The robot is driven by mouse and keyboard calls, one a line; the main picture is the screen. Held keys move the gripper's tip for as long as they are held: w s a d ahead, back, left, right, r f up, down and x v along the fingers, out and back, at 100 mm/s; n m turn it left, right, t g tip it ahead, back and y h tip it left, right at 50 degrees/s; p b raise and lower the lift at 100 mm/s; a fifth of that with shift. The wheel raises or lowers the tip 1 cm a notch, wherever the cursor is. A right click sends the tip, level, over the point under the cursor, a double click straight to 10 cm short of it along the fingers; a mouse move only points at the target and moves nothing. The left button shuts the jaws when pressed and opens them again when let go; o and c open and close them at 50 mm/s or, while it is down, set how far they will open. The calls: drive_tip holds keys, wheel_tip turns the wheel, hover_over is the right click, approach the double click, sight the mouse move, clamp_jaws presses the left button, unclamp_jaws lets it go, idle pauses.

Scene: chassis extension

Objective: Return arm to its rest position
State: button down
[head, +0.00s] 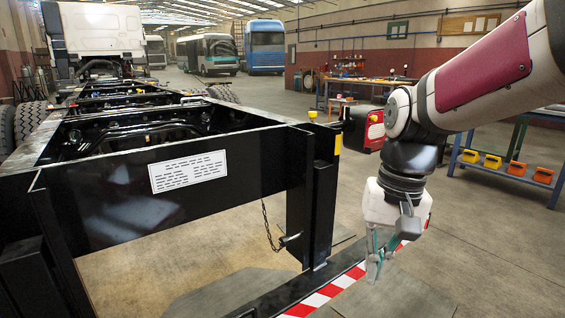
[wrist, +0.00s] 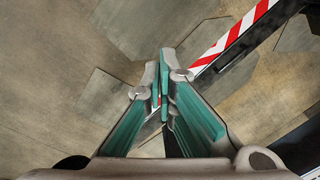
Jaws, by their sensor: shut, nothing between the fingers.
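My gripper (head: 374,272) hangs fingers down at the right of the head view, below my white and red arm (head: 490,75). It is in front of the black chassis frame (head: 90,205) and right of the chassis's upright post. In the wrist view my gripper (wrist: 164,75) has its teal-lined fingers together at the tips, with nothing between them. Below it in that view are the floor and the red and white striped bar (wrist: 240,35). The gripper appears apart from the chassis.
The striped bar (head: 330,290) runs low along the front of the chassis. A chain (head: 268,225) hangs by the post. A blue rack (head: 505,165) with yellow and orange bins stands at right. A red and black case (head: 370,128) is behind my arm. Floor at lower right is clear.

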drive_tip(key=s+d+n+h, duration=0.1)
drive_tip(key=s+d, duration=0.1)
drive_tip(key=s, duration=1)
drive_tip(key=s+d+n, duration=0.1)
drive_tip(key=s+d, duration=0.1)
drive_tip(key=s, duration=1)
wheel_tip(320, 180, up, 30)
drive_tip(key=t+p, duration=0.4)
drive_tip(key=p, duration=2.4)
drive_tip(key=shift+d, duration=0.2)
drive_tip(key=shift+w+a+f, duration=0.1)
